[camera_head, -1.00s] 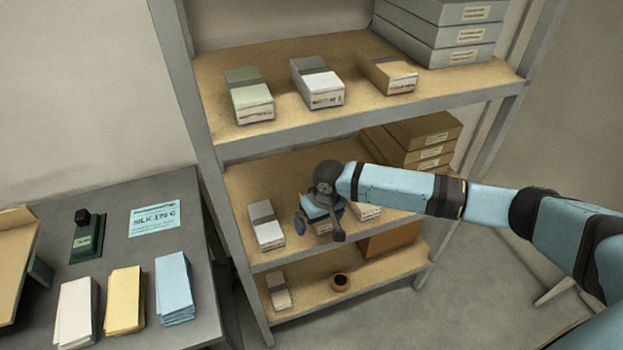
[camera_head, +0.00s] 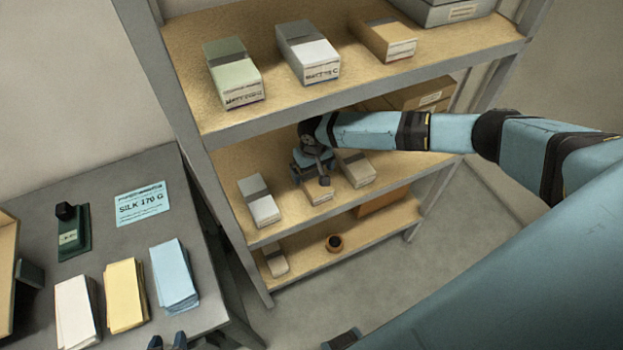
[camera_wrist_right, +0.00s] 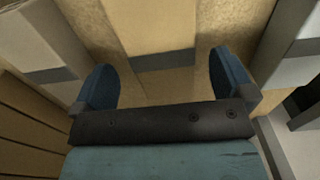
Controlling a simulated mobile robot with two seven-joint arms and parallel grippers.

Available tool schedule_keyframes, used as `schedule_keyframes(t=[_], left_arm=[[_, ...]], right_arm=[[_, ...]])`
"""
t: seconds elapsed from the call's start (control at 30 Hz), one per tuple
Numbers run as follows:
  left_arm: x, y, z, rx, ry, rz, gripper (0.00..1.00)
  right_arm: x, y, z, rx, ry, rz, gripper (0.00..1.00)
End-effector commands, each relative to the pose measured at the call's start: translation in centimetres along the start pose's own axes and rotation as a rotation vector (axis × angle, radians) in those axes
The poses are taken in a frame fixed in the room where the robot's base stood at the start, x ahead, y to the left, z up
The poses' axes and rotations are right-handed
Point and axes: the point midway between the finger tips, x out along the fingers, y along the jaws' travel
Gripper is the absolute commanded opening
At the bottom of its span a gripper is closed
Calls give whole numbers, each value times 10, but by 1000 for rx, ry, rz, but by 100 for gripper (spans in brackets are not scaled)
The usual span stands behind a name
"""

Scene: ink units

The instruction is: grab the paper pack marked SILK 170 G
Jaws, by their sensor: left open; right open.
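On the middle shelf stand three banded paper packs: a white one on the left (camera_head: 258,202), a middle one (camera_head: 318,195) partly hidden by my right gripper, and one on the right (camera_head: 356,170). Their labels are too small to read. My right gripper (camera_head: 312,174) is open over the middle pack. In the right wrist view, a tan pack with a grey band (camera_wrist_right: 158,38) lies between the open fingers (camera_wrist_right: 163,85), not gripped. A blue card reading SILK 170 G (camera_head: 142,204) lies on the table. Only the tips of my left gripper (camera_head: 168,342) show, apart.
The top shelf holds a green pack (camera_head: 233,75), a white pack (camera_head: 308,52) and a tan pack (camera_head: 384,40). Brown boxes (camera_head: 420,93) stand behind my right arm. Paper stacks (camera_head: 125,295) lie on the table.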

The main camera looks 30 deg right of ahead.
Motion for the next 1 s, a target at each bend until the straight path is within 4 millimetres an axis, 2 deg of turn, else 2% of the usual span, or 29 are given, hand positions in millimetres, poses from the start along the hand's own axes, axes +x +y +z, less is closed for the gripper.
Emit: schedule_keyframes(t=[0.33,0.43,0.67,0.93,1.0], left_arm=[[-2,1,-2,-1,0,1,43],[-2,1,-3,0,0,1,43],[-2,0,-2,0,0,1,43],[-2,0,-3,0,0,0,43],[-2,0,-3,0,1,0,43]], right_arm=[[45,-1,-4,0,-2,1,100],[51,-1,-4,1,0,0,100],[52,-1,-4,0,0,0,100],[52,-1,-4,0,0,0,38],[51,-1,-5,1,1,0,37]])
